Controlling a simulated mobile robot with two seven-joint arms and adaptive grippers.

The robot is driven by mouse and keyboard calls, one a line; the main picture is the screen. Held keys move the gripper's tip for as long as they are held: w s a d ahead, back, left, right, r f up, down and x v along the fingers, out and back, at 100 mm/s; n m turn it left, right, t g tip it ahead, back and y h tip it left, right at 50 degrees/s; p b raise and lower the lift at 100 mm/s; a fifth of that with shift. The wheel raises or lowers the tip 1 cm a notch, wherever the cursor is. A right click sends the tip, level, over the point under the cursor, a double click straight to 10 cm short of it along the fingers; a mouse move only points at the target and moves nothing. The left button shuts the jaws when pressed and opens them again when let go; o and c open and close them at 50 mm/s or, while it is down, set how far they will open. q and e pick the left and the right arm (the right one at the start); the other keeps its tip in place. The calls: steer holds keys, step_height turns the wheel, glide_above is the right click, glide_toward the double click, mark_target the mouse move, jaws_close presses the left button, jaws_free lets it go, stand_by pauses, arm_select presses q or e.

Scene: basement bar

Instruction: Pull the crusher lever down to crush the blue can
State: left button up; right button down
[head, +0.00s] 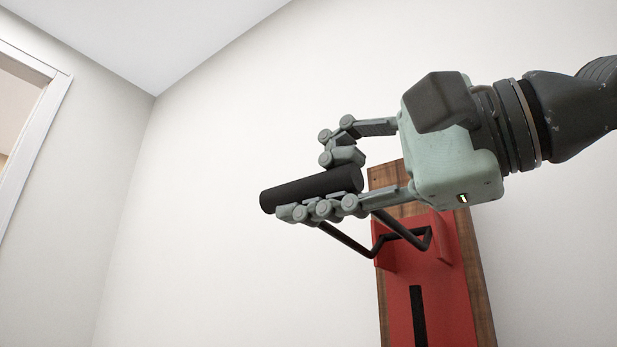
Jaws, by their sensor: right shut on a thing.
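The crusher (447,308) is a red metal body on a wooden board (386,180), upright against the wall at the lower right. Its lever (346,240) is a bent dark rod that ends in a thick black grip (290,194). My right gripper (333,182) comes in from the right and is shut on the black grip, one finger above it and one below. The blue can is not in view. My left gripper is not in view.
A pale wall (230,170) stands behind the crusher. A white door frame (38,135) is at the far left. The space left of the grip is clear. The lower part of the crusher is cut off by the picture's edge.

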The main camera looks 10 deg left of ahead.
steer(key=shift+w+d+r, duration=0.1)
steer(key=shift+w+r, duration=0.05)
steer(key=shift+w, duration=0.1)
steer(key=c, duration=1.3)
jaws_free()
steer(key=shift+s, duration=0.1)
steer(key=v, duration=1.2)
